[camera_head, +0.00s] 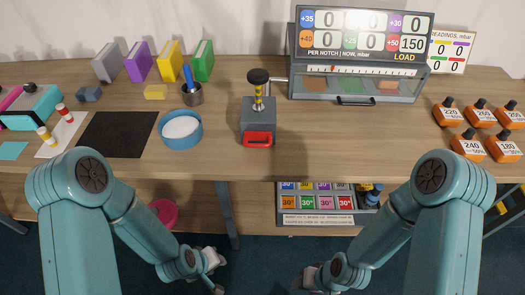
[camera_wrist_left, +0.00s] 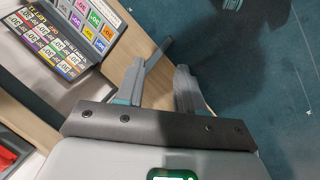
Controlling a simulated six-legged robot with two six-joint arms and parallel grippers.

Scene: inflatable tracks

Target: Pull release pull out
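My left gripper (camera_head: 214,272) hangs low in front of the table, well away from the box. The left wrist view shows the left gripper (camera_wrist_left: 158,88) with its two fingers apart and nothing between them. My right gripper (camera_head: 306,279) is also low in front of the table; its fingers are too small to read.
A display panel (camera_head: 365,32) over a clear-fronted case (camera_head: 357,86) stands behind right. Orange weights (camera_head: 470,145) stand at the right. A blue round dish (camera_head: 180,130) and black mat (camera_head: 117,134) lie left. A tray of coloured tiles (camera_head: 316,204) is below the table; tiles also show in the left wrist view (camera_wrist_left: 60,40).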

